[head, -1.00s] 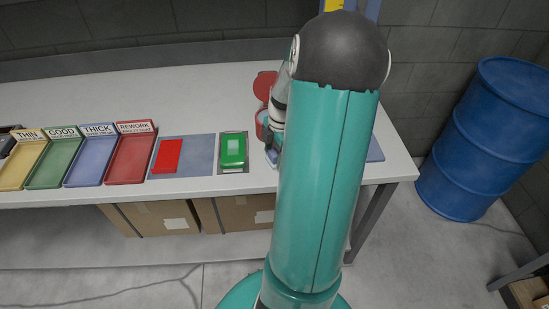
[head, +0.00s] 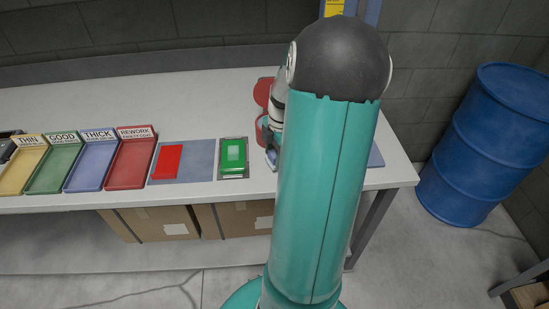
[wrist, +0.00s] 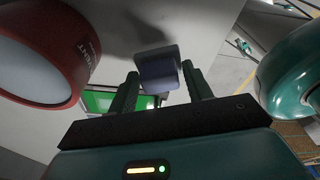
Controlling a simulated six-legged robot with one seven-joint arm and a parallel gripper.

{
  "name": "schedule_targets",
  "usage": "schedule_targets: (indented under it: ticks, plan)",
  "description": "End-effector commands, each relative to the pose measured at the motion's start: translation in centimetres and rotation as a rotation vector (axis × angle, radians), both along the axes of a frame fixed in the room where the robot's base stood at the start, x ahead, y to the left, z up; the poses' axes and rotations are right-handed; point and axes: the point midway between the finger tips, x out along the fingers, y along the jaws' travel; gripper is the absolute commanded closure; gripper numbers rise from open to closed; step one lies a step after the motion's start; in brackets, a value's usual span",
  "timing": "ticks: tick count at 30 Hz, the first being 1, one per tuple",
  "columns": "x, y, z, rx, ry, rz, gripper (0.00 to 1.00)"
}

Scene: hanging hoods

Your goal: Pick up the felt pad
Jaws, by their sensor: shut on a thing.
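The felt pad (wrist: 158,70) shows in the wrist view as a small grey-blue block with a paler lower face. It sits between the fingertips of my gripper (wrist: 161,82), which is shut on it. In the head view my upper arm hides most of the gripper; a small dark part of it (head: 270,153) shows just right of the green plate. The pad itself cannot be made out clearly there.
A red solvent container (wrist: 45,50) stands close left of my gripper. A green plate (head: 233,170) and a red plate (head: 166,162) lie on the bench (head: 190,95). Labelled trays, including the red rework tray (head: 128,165), stand left. A blue drum (head: 475,145) stands on the floor right.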

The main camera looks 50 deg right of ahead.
Motion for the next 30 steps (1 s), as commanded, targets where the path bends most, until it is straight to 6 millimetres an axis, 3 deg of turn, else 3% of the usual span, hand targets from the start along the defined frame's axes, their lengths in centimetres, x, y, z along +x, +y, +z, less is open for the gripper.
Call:
schedule_targets:
  ticks: [5, 12, 21, 30]
  plan:
    - [-1.5, 0.8, 3.0, -0.006, -0.001, -0.003, 0.76]
    - [-5.3, 3.1, 7.5, -0.006, 0.0, -0.001, 0.76]
    - [-10.3, 6.2, 9.9, -0.003, -0.002, 0.001, 0.76]
    - [-12.0, 7.2, 10.8, -0.001, -0.001, 0.001, 0.76]
